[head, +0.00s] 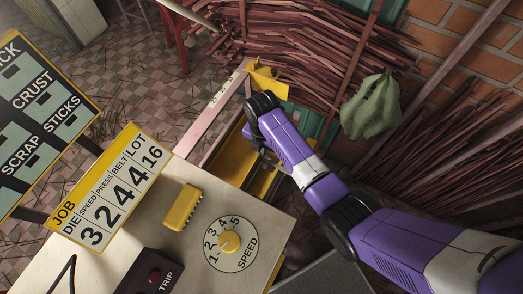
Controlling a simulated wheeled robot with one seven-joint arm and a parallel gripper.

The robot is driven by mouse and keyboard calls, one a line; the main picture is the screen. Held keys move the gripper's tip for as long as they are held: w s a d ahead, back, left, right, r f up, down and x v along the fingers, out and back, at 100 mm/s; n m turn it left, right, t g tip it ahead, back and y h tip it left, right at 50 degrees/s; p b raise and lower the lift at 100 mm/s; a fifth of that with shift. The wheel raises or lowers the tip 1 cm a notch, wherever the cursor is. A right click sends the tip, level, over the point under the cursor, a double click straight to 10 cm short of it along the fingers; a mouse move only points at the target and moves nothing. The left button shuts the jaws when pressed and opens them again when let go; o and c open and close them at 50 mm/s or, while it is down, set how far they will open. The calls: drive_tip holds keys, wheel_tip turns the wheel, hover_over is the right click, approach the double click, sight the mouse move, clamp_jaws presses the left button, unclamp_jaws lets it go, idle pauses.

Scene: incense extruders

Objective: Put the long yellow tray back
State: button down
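A long yellow tray-like piece (236,160) shows between the pale rails beside the cream machine top. My arm covers part of it, and its far end is hidden. My purple arm reaches in from the lower right, and its black wrist is above the rails.
The cream machine top (205,265) carries a yellow ribbed block (182,207), a speed dial (229,242) and a dark trip box (150,277). A job board (110,190) stands at left.

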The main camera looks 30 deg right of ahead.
drive_tip(key=shift+f, duration=0.25)
drive_tip(key=shift+f, duration=0.15)
drive_tip(key=c, duration=1.7)
unclamp_jaws()
wheel_tip(320, 180, up, 12)
drive_tip(key=shift+r+b, duration=0.2)
drive_tip(key=shift+b, duration=0.15)
